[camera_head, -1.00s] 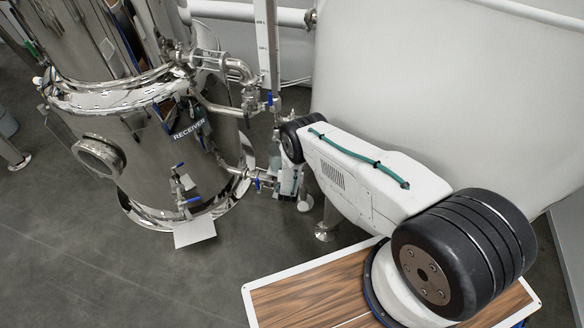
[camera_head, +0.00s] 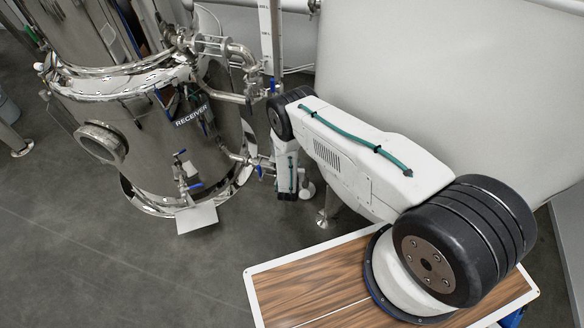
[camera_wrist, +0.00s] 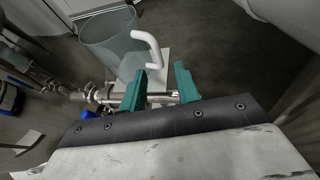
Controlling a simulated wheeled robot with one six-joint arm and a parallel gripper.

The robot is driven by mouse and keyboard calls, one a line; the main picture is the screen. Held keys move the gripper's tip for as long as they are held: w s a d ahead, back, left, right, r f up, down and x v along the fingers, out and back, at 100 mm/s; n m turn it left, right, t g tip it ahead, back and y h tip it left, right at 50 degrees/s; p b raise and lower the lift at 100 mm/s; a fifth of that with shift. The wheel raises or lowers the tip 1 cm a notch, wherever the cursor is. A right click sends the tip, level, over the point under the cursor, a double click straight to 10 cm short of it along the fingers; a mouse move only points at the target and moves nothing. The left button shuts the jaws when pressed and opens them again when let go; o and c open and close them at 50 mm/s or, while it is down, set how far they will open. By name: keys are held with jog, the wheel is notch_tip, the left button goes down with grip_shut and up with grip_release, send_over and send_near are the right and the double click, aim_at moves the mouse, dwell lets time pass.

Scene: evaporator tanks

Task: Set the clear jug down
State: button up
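The clear jug (camera_wrist: 108,45) is at the upper left of the wrist view, its white handle (camera_wrist: 154,48) turned toward my gripper. It appears upright above a pale plate (camera_wrist: 158,68); its base is partly hidden, so I cannot tell whether it touches. My gripper (camera_wrist: 164,70) has its two teal fingers apart, with an empty gap. In the head view I cannot make out the jug; my arm covers part of that area.
The steel receiver tank (camera_head: 150,130) with pipes and blue-handled valves (camera_head: 192,185) stands left of my arm. A pale plate (camera_head: 197,217) lies beneath the valve. A large white tank (camera_head: 440,80) is behind my arm. Grey floor (camera_head: 110,270) is clear at front left.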

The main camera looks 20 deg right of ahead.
jog(key=shift+v, duration=2.3)
